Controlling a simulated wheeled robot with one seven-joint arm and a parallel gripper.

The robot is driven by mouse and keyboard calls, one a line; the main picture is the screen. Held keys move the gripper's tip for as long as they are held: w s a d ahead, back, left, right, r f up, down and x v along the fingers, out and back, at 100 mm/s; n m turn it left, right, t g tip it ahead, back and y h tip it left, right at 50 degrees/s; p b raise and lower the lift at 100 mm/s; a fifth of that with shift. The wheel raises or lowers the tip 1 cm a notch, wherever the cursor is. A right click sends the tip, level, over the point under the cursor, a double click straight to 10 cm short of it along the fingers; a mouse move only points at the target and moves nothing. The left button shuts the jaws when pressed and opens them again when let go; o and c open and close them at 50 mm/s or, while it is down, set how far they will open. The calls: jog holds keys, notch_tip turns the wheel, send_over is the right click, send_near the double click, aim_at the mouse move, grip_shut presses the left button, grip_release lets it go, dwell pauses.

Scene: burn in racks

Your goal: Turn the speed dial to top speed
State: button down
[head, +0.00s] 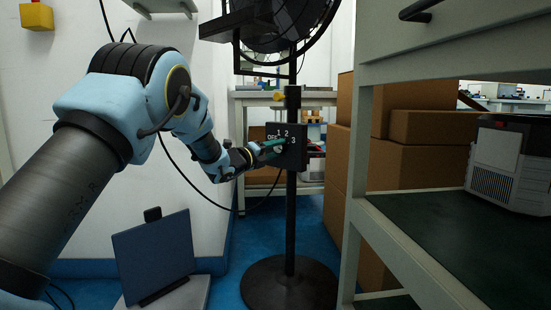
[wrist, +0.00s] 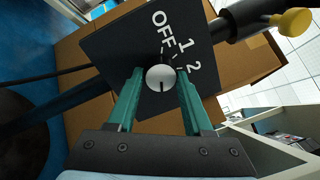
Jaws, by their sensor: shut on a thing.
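The black control box (head: 298,157) is on the fan's pole in the head view, with OFF, 1, 2 and 3 printed around its dial. In the wrist view the box face (wrist: 112,48) shows OFF, 1 and 2; the 3 is hidden, apparently behind a finger. The round pale speed dial (wrist: 160,77) sits between my green fingertips. My gripper (head: 272,148) reaches the box from the left and is shut on the dial, one finger on each side. A short dark mark shows on the dial, but I cannot tell which setting it points to.
The black fan (head: 270,25) is above the box, and its round base (head: 290,287) stands on the blue floor. Cardboard boxes (head: 415,160) and a shelf (head: 415,245) are close on the right. A dark blue panel (head: 155,255) stands at lower left. A yellow knob (wrist: 292,21) projects beside the pole.

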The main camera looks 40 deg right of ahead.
jog(key=shift+f+m+b, duration=0.1)
jog(key=shift+m+b, duration=0.55)
jog(key=shift+m, duration=0.25)
jog(key=shift+c, duration=1.5)
grip_release()
jog(key=a+p, duration=0.3)
jog(key=a, duration=0.7)
jog(key=shift+s+a+f, duration=0.25)
jog(key=shift+s+a, duration=0.1)
jog(key=shift+a, duration=0.05)
